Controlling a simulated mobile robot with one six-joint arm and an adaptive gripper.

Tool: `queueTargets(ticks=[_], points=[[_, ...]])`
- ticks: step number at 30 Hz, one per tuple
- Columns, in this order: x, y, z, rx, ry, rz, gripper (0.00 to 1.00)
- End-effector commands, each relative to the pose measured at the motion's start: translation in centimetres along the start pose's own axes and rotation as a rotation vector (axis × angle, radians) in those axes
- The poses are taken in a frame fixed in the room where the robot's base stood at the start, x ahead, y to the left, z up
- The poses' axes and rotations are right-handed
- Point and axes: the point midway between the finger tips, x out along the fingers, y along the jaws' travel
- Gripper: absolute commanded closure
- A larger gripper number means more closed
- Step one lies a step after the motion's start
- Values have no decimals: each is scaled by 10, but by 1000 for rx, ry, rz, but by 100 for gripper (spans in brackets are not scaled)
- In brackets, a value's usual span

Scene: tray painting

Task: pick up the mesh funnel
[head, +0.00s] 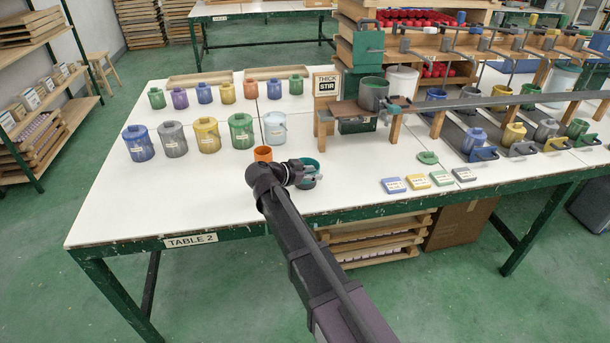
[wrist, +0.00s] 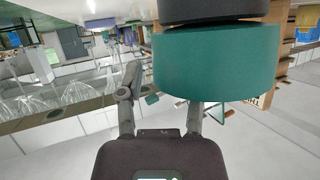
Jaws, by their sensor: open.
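A short round teal piece with a dark lower part (head: 312,160), which I take to be the mesh funnel, stands near the front edge of the white table. My gripper (head: 306,173) is beside it in the head view and partly covers it. In the wrist view the teal band (wrist: 215,62) and its black part fill the upper middle. My gripper (wrist: 162,98) is open there, with one finger left of the teal band and the other in front of its lower edge. I cannot tell whether either finger touches it. Any mesh is hidden.
An orange cup (head: 263,154) stands just behind my wrist. Several lidded pots stand in two rows behind, with a pale blue bucket (head: 274,128) nearest. A wooden stir stand (head: 345,108) is to the right. The table's front left (head: 170,200) is clear.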

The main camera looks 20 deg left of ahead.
Motion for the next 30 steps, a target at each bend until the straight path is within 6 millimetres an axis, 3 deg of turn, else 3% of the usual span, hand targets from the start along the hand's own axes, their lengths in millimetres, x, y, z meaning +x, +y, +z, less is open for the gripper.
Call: queueTargets(ticks=[6, 11, 30], points=[[0, 0, 0, 0, 0, 0, 54], [-1, -1, 1, -1, 0, -1, 100], [-2, -1, -2, 0, 0, -1, 100]])
